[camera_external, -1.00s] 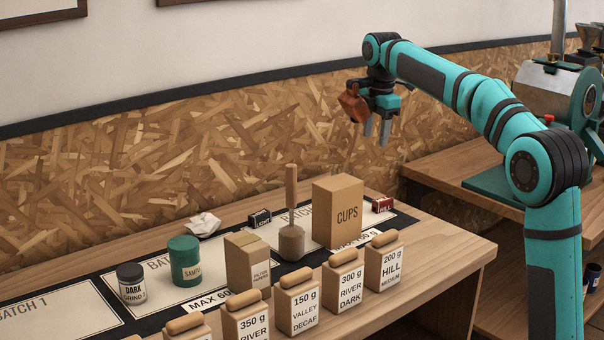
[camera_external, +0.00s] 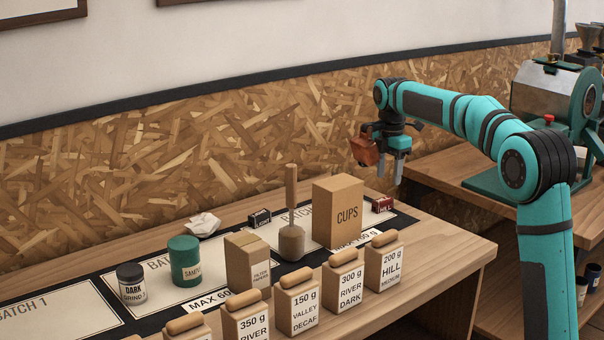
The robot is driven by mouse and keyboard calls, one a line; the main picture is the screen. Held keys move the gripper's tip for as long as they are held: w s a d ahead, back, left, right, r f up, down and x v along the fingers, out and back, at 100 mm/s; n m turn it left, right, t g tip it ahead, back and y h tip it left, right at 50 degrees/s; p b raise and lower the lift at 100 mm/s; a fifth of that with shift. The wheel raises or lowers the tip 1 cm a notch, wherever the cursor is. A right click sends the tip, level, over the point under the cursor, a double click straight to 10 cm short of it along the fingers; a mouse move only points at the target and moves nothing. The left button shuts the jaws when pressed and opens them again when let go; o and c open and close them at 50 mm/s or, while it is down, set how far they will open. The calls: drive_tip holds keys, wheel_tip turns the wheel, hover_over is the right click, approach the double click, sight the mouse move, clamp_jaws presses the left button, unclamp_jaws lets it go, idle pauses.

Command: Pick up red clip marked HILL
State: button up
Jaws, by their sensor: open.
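The red clip (camera_external: 383,204) is a small dark red piece with a white label, lying on the right part of the table mat just right of the CUPS box. Its lettering is too small to read surely. My gripper (camera_external: 398,176) points down above and slightly right of the clip, apart from it. Its two grey fingers are open, with nothing seen between them.
The tall CUPS box (camera_external: 338,212) stands close left of the clip. A labelled HILL bag (camera_external: 383,262) and several similar bags line the front. A black clip (camera_external: 260,218) and a wooden-handled tool (camera_external: 291,215) are further left. The table's right end is clear.

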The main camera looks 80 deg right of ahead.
sight(385, 199)
drive_tip(key=shift+w+a+f, duration=0.1)
drive_tip(key=shift+w+f, duration=0.1)
drive_tip(key=shift+f, duration=0.95)
drive_tip(key=shift+w+f, duration=0.15)
drive_tip(key=shift+f, duration=0.95)
drive_tip(key=shift+w+a+f, duration=0.1)
drive_tip(key=shift+w+f, duration=0.1)
drive_tip(key=shift+f, duration=0.95)
clamp_jaws()
drive_tip(key=shift+d+r, duration=0.1)
drive_tip(key=shift+r, duration=0.05)
